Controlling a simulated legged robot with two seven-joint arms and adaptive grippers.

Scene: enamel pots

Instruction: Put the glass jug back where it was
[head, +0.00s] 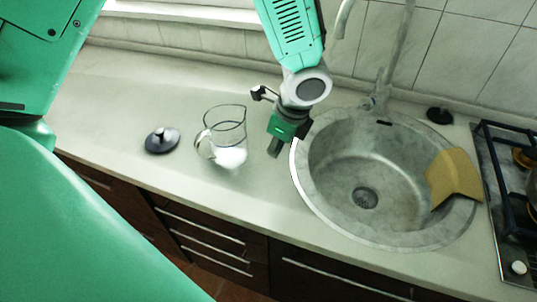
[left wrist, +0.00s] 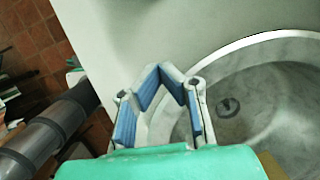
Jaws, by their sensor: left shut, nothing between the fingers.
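The glass jug (head: 226,118) stands upright on the counter, left of the sink, in the head view. It is clear, with a handle on its left side and something white in the bottom. My left gripper (head: 274,150) is just right of the jug, near the sink's left rim, with a visible gap between them. Its fingertips meet in the left wrist view (left wrist: 162,72), shut with nothing between them. The jug does not show in the left wrist view. My right gripper is out of view.
A round sink (head: 335,170) lies right of my gripper, with a yellow cloth (head: 452,172) over its right rim. A dark knobbed lid (head: 162,140) lies left of the jug. Another dark knobbed piece (head: 438,115) sits behind the sink. A stove (head: 510,200) is at far right.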

